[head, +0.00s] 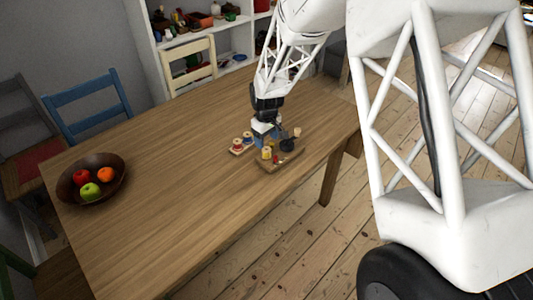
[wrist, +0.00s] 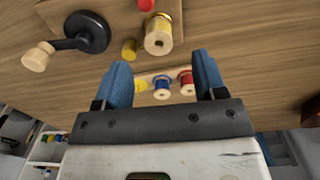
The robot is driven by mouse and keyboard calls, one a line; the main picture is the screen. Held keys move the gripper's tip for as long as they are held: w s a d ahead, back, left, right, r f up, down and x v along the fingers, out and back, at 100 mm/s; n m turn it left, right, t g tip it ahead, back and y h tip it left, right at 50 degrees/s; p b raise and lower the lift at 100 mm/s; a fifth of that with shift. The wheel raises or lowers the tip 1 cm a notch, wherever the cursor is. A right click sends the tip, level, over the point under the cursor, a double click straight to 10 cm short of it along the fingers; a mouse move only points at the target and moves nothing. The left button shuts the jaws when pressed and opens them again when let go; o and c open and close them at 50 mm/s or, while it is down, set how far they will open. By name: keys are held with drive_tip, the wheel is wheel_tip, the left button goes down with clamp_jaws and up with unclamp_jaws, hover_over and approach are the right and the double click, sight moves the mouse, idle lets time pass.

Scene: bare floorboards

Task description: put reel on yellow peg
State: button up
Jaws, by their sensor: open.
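The reel, a wooden spool wound with yellow (wrist: 158,38), is at the near edge of a wooden board in the wrist view; in the head view it shows as a yellow spot (head: 267,153). A narrow light rack (head: 242,146) beside it carries a blue reel (wrist: 162,88) and a red reel (wrist: 187,83). A small yellow piece (wrist: 141,86), apparently the yellow peg, shows on the rack, partly hidden by a finger. My gripper (wrist: 165,75) is open and empty above the table, its blue fingers apart, with the yellow reel ahead of the fingertips.
A fruit bowl (head: 70,194) stands at the left. The table (head: 190,160) between is clear.

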sight(267, 151)
drive_tip(key=shift+f, duration=0.85)
drive_tip(key=shift+w+f, duration=0.1)
drive_tip(key=shift+f, duration=2.5)
drive_tip(key=c, duration=1.1)
drive_tip(key=shift+o, duration=0.2)
drive_tip(key=shift+r, duration=0.2)
